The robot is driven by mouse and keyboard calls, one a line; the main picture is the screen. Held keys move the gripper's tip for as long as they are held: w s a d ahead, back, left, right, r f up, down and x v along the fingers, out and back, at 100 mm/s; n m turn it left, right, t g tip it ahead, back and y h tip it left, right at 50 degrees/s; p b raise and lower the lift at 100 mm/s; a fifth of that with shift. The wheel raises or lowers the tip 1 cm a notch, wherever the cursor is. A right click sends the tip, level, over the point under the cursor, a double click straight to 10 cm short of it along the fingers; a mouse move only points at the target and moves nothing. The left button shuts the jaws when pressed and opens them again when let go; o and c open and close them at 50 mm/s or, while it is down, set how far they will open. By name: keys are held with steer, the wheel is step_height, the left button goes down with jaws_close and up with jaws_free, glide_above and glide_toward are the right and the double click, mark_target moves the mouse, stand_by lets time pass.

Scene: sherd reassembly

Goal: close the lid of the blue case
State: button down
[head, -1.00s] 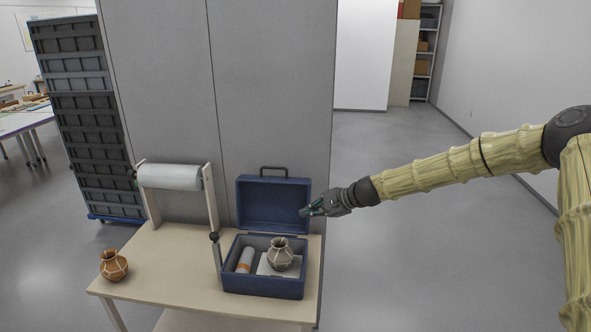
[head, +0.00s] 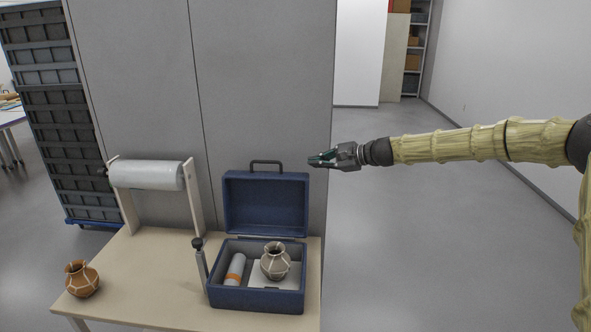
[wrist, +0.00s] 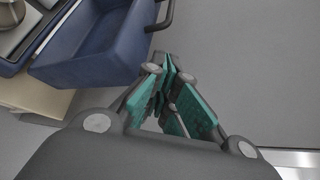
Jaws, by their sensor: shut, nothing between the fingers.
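The blue case (head: 258,297) stands on the table with its lid (head: 265,205) upright and open at the back. The lid's dark handle (head: 266,164) is at its top edge. Inside the case are a grey vase (head: 275,262) with pale seams and a white roll with an orange band (head: 235,269). My gripper (head: 312,161) is shut and empty, at the right of the lid's top right corner, apart from it in the head view. In the wrist view, the shut fingers (wrist: 172,90) are beside the lid (wrist: 95,45), with its handle (wrist: 163,14) near them.
The table (head: 150,275) also holds a paper roll on a stand (head: 146,175) and an orange vase (head: 82,279) at the left. A grey partition (head: 255,80) stands behind the case. The floor at the right is clear.

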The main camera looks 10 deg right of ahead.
steer(key=shift+a+p+x, duration=0.2)
steer(key=shift+p+x, duration=1.1)
steer(key=shift+x, duration=3.65)
steer(key=shift+s+r, duration=0.1)
steer(key=shift+r, duration=0.1)
steer(key=shift+s+b, duration=0.15)
steer(key=shift+b, duration=0.25)
